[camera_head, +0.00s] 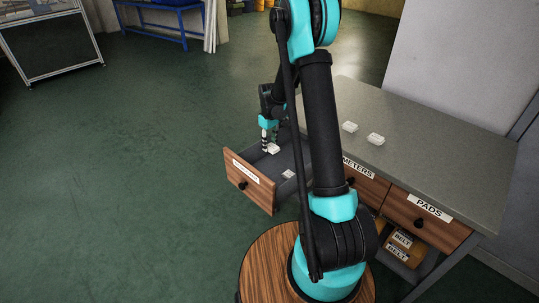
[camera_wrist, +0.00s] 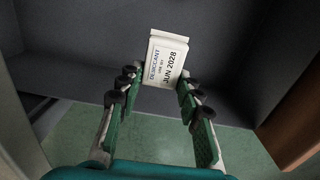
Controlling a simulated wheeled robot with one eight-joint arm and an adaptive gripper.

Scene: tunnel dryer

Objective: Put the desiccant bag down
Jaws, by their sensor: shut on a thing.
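The desiccant bag (camera_wrist: 166,58) is a white, box-like packet with a printed label reading "DESICCANT" and "JUN 2028" in the wrist view. My gripper (camera_wrist: 157,84) is shut on its near end, with dark fingertips on either side. In the head view my gripper (camera_head: 268,142) points down inside the open drawer (camera_head: 250,184), near its far side. The white bag (camera_head: 273,149) shows at the fingertips. I cannot tell whether it touches the drawer floor.
Another small white item (camera_head: 288,174) lies in the drawer. Two white packets (camera_head: 350,127) (camera_head: 375,139) lie on the grey worktop (camera_head: 440,160). A closed drawer marked "PADS" (camera_head: 428,208) is at the right. The drawer's middle has bare floor.

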